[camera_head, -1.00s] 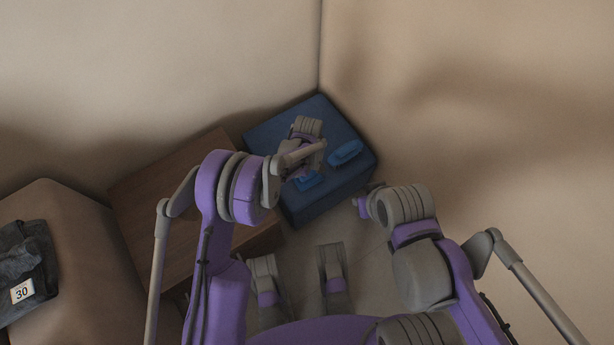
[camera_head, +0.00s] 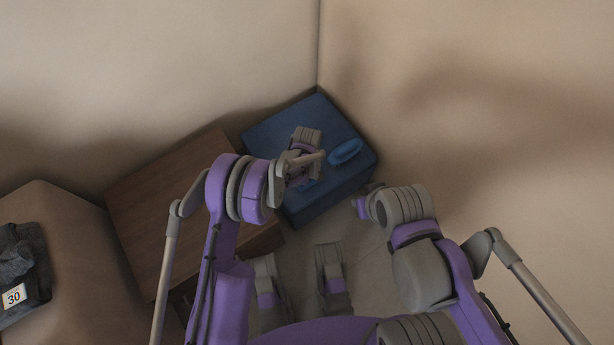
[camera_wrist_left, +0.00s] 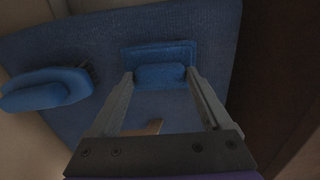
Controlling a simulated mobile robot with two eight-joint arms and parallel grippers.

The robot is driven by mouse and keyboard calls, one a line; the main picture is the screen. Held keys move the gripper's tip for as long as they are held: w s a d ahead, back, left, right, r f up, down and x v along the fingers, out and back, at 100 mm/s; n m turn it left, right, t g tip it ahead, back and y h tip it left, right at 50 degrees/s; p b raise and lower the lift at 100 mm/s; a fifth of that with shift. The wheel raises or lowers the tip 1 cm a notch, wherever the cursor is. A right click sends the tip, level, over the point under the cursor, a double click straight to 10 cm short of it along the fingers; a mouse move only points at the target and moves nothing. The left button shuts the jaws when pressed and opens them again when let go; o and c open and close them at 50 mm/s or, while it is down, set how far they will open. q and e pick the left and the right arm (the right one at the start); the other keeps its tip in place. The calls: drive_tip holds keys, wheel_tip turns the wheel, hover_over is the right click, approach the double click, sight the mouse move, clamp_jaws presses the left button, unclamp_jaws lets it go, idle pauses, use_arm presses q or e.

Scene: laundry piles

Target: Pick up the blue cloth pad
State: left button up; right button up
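The blue cloth pad (camera_wrist_left: 160,66) lies on top of a blue box-like seat (camera_wrist_left: 100,38) in the left wrist view. It has a flat base with a raised, rounded block on it. My left gripper (camera_wrist_left: 160,77) is open, with one fingertip at each side of the raised block. I cannot see a clear grip on it. In the head view the left gripper and wrist hide almost all of the pad on the blue seat (camera_head: 310,210). My right wrist (camera_head: 364,204) hangs right of the seat. Its fingers cannot be made out.
A blue brush (camera_head: 345,151) with dark bristles lies beside the pad, and also shows in the left wrist view (camera_wrist_left: 47,90). A brown wooden cabinet (camera_head: 160,200) stands left of the seat. Dark folded cloth (camera_head: 25,262) with a "30" tag lies far left. Walls close in behind and right.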

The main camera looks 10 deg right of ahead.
use_arm(q)
drive_tip(key=c, duration=0.3)
wheel_tip(320, 180, up, 10)
drive_tip(key=shift+r+p, duration=0.1)
drive_tip(key=shift+p, duration=1.15)
